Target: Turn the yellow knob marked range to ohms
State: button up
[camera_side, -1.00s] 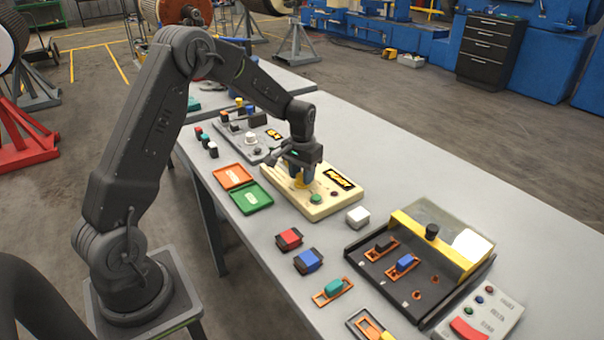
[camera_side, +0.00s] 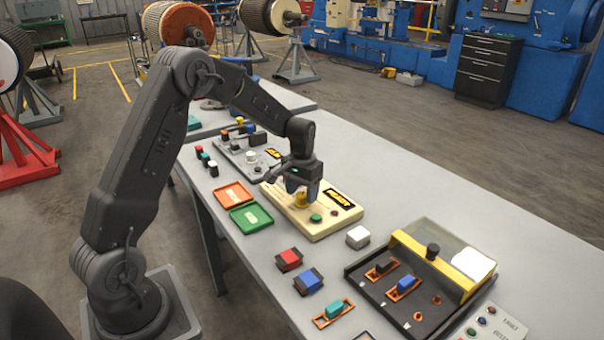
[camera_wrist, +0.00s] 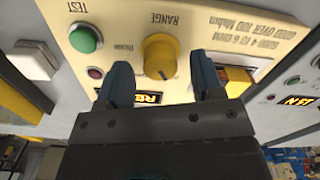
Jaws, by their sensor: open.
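The yellow knob (camera_side: 301,200) sits on a cream tester box (camera_side: 322,233) on the bench. In the wrist view the knob (camera_wrist: 160,56) is under the upside-down word RANGE, with a small dark mark on its edge nearest the lit display. A small label beside it is too small to read surely. My gripper (camera_side: 302,188) is over the knob, its fingers pointing down. In the wrist view my gripper (camera_wrist: 160,66) is open, one blue finger on each side of the knob, with a gap between each finger and the knob. The fingers' height over the panel is unclear.
On the box are a green TEST button (camera_wrist: 85,39) and a small dark red lamp (camera_wrist: 95,73). A white block (camera_side: 358,237) stands beside the box. Orange (camera_side: 254,188) and green (camera_side: 234,222) trays lie to its left. Another grey unit (camera_side: 228,148) stands behind.

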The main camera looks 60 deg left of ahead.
aim_at(302, 195)
notch_tip(302, 195, up, 13)
dwell(0.3)
jog(key=s+d+r+m+t, duration=0.25)
jog(key=s+d+r, duration=0.55)
jog(key=s+d, duration=0.4)
jog(key=s+d+f+t, duration=0.1)
jog(key=s+d, duration=0.1)
jog(key=s, duration=0.4)
jog(key=s+d+f+t, duration=0.1)
jog(key=s+d+t, duration=0.1)
jog(key=s, duration=0.5)
jog(key=shift+d+f+m, duration=0.15)
jog(key=shift+d+m, duration=0.3)
jog(key=shift+d, duration=0.25)
jog(key=shift+c, duration=0.3)
